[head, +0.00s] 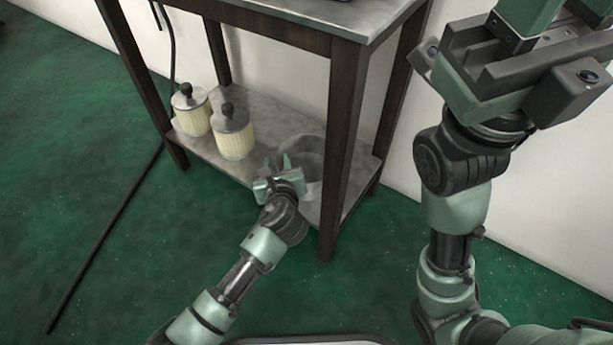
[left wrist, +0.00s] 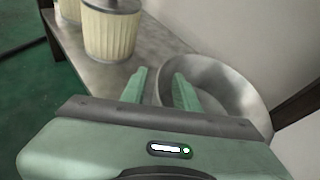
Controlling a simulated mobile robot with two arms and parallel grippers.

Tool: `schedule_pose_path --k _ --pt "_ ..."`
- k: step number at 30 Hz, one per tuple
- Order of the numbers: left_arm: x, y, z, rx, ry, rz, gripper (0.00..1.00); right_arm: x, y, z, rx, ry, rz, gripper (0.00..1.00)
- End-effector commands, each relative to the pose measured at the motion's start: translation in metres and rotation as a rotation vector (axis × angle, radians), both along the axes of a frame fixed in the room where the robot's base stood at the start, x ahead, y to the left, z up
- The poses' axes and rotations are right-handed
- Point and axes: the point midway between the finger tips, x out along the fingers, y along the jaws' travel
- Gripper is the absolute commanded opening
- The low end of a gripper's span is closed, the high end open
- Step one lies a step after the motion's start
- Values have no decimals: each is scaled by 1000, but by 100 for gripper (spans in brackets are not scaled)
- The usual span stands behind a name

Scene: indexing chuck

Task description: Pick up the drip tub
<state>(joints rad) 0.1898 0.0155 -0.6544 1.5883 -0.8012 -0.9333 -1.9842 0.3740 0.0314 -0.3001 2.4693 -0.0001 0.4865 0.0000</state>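The drip tub, a round grey metal bowl (head: 304,150), stands on the lower shelf of the table, near the front right leg. It also fills the right of the left wrist view (left wrist: 232,88). My left gripper (head: 279,163) is at the tub's near left rim. In the left wrist view its two green fingers (left wrist: 159,90) are apart; the right one appears inside the rim and the left one outside. I cannot tell whether they touch the tub. My right gripper (head: 555,20) is high at the upper right, its fingertips cut off by the frame.
Two cream ribbed canisters with dark knobs (head: 233,136) (head: 191,112) stand left of the tub on the lower shelf (head: 268,126). A dark table leg (head: 341,150) rises close right of the tub. The tabletop (head: 345,18) is above. The green floor in front is mostly clear.

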Motion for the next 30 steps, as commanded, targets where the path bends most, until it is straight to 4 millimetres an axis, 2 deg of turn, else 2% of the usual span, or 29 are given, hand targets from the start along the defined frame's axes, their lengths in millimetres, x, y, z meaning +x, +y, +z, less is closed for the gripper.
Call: schedule_pose_path --k 2,5,30 --pt "0 0 0 0 0 0 28 0 0 0 0 0 0 36" --pt "0 0 0 0 0 0 0 0 0 0 0 1 0 36" --pt "-2 0 -3 2 5 0 0 0 0 0 0 0 1 36"
